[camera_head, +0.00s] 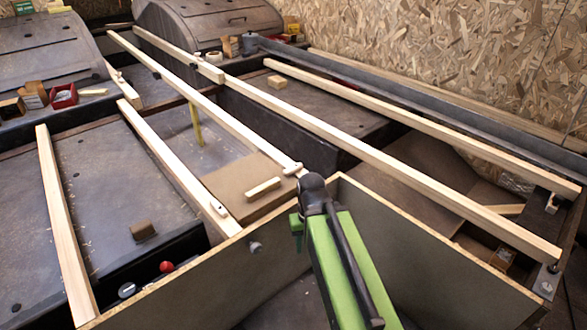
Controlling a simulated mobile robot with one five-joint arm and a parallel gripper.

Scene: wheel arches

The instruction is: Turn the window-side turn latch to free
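A small pale turn latch (292,168) with a dark pivot sits at the near end of a long wooden rail, just beyond my dark arm joint. A second similar latch (218,208) lies at the near end of the shorter rail (165,155) to its left. A dark fitting (551,203) shows at the near end of the far right rail; its shape is too small to tell. I cannot tell which latch is the window-side one, or how each is turned. My green and black arm rises at the lower middle. My gripper's fingers do not show.
Several long wooden rails (380,155) span the bay. A board wall (190,290) with a corner stands in front. A red knob (166,266) and a dark block (143,230) are at lower left. Small boxes (33,95) and a red bin (63,96) are upper left.

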